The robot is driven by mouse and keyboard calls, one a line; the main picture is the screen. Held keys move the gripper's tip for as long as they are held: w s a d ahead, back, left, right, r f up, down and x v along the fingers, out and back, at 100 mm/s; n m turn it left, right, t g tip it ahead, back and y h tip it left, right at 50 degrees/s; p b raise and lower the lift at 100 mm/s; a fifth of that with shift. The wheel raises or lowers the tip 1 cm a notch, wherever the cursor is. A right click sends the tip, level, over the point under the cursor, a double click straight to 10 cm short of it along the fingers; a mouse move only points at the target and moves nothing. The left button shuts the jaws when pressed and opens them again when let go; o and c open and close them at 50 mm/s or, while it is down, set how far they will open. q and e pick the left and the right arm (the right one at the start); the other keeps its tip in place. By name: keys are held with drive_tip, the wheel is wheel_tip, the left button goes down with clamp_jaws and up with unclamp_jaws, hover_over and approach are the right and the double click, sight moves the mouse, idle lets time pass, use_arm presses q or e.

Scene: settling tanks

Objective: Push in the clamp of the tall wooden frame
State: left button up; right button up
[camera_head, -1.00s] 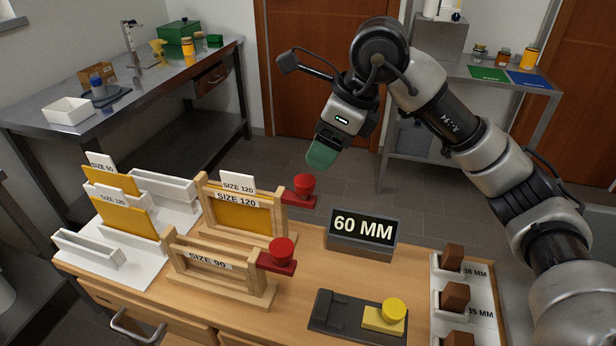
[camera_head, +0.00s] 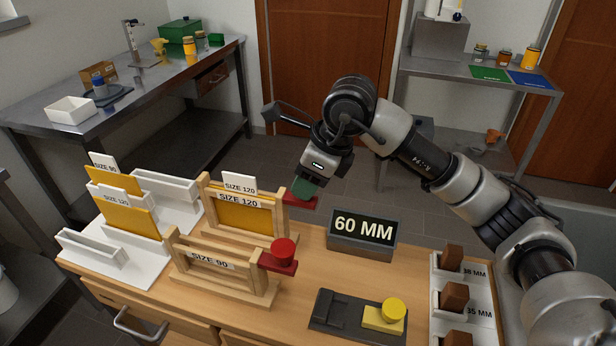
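The tall wooden frame (camera_head: 207,208), labelled SIZE 120, stands upright at the back of the wooden table and holds a yellow panel (camera_head: 245,218). Its red clamp (camera_head: 301,202) sticks out to the right of the frame. My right gripper (camera_head: 303,188) has its green fingertips right at this clamp and covers its round red knob. I cannot tell if they touch. The fingertips look like one block, so I cannot tell if they are open. The lower SIZE 90 frame (camera_head: 226,279) stands in front, without a panel, its red-knobbed clamp (camera_head: 280,256) out to the right. My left gripper is not in view.
A 60 MM display (camera_head: 362,233) stands just right of the clamps. A black base with a yellow button (camera_head: 393,309) lies in front. White racks with panels (camera_head: 118,272) stand left, and a tray of brown blocks (camera_head: 446,285) stands right.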

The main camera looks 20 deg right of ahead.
sight(285, 195)
clamp_jaws()
drive_tip(key=w+a, duration=0.2)
drive_tip(key=a, duration=0.1)
drive_tip(key=shift+w+a+b, duration=0.2)
drive_tip(key=shift+a+b, duration=0.1)
drive_tip(key=shift+d+r, duration=0.1)
drive_tip(key=shift+o, duration=0.7)
unclamp_jaws()
drive_tip(key=o, duration=0.3)
drive_tip(key=shift+w+a, duration=0.1)
drive_tip(key=shift+a, duration=0.1)
drive_tip(key=shift+o, duration=0.2)
drive_tip(key=shift+d, duration=0.1)
